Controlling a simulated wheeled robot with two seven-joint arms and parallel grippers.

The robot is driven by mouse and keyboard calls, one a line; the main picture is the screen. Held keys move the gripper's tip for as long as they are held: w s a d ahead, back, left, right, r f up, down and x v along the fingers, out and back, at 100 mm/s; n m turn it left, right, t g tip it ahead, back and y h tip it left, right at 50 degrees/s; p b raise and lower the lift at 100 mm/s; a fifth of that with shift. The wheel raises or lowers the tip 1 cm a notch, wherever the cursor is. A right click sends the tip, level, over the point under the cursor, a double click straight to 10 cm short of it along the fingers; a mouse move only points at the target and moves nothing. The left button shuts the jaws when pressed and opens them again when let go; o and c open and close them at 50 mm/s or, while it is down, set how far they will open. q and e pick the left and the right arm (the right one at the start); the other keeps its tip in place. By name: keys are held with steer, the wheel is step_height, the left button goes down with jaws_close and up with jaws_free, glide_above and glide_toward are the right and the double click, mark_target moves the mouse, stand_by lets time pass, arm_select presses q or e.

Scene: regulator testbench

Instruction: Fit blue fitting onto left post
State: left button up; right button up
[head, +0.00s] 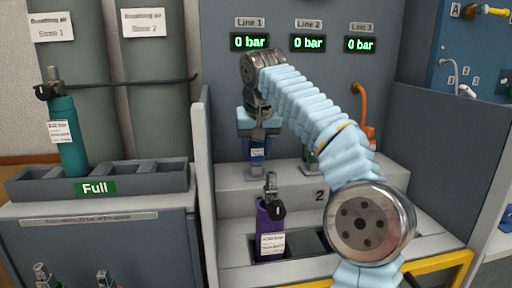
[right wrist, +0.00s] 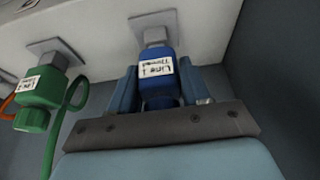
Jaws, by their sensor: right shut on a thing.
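The blue fitting (head: 257,154), with a white label, is upright at the left post (head: 255,173) under the Line 1 display. My right gripper (head: 259,137) is shut on it from above. In the right wrist view the blue fitting (right wrist: 157,70) lies between the two fingers of my right gripper (right wrist: 160,92). Its end meets the grey post (right wrist: 152,36) with no visible gap; whether it is fully seated I cannot tell. The fitting's far side and hose end are hidden. My left gripper is not in view.
A green fitting (right wrist: 36,108) with a green hose is on the neighbouring post. An orange hose (head: 363,105) hangs at Line 3. A purple cylinder (head: 270,228) stands in the bench below. A teal cylinder (head: 70,140) stands in the rack marked Full (head: 150,184). Grey side walls flank the bench.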

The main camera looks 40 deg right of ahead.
steer(key=shift+f+b, duration=0.35)
steer(key=shift+f, duration=0.1)
steer(key=o, duration=1.3)
steer(key=shift+p+v, duration=1.5)
steer(key=shift+v, duration=4.55)
steer(key=shift+f, duration=0.1)
